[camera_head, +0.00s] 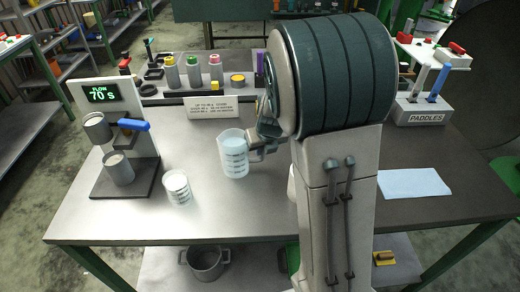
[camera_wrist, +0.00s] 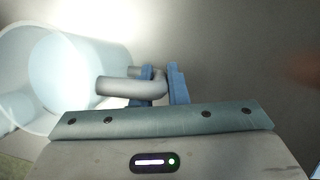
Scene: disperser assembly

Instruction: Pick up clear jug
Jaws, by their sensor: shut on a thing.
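The clear jug (camera_head: 234,154) stands upright near the middle of the table, with dark markings on its side and pale contents. Its handle points right, toward my gripper (camera_head: 260,145). In the wrist view the jug (camera_wrist: 75,75) fills the left side, and its grey handle (camera_wrist: 122,86) reaches between the blue fingers of my gripper (camera_wrist: 163,84). The fingers are shut on the handle. I cannot tell whether the jug's base touches the table. My arm hides part of the table behind and to the right.
A smaller marked beaker (camera_head: 177,187) stands left of the jug, near the flow stand (camera_head: 125,185) with its metal cups. Behind are a small sign (camera_head: 215,107) and a row of bottles (camera_head: 194,72). A pale cloth (camera_head: 413,183) and a paddle holder (camera_head: 423,112) are at right.

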